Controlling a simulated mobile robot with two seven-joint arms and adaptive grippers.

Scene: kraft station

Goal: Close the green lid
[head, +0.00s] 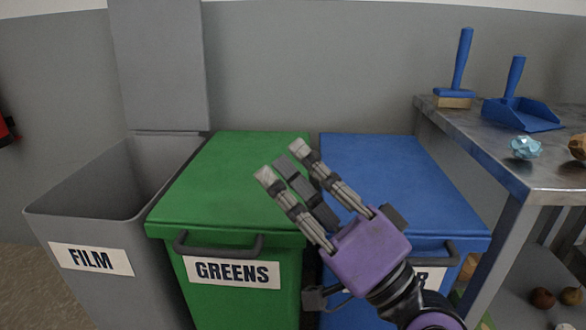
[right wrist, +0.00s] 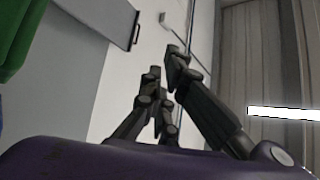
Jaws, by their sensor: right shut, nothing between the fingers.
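The green lid (head: 225,180) lies flat on the green bin (head: 235,305), which has a GREENS label and a dark front handle (head: 218,252). The lid looks closed. My right gripper (head: 282,162) is shut and empty. In the head view its fingers point up and left, in front of the lid's right part and the edge of the blue lid. I cannot tell whether they touch the lid. In the right wrist view, the fingers (right wrist: 165,68) show in the middle, and a green surface (right wrist: 18,35) shows at the left edge. My left gripper is not in view.
A grey FILM bin (head: 100,195) stands open at left, its lid (head: 158,65) upright against the wall. A blue bin with its lid (head: 375,165) down is at right. A metal table (head: 490,150) at right holds a blue brush (head: 461,60) and dustpan (head: 520,110).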

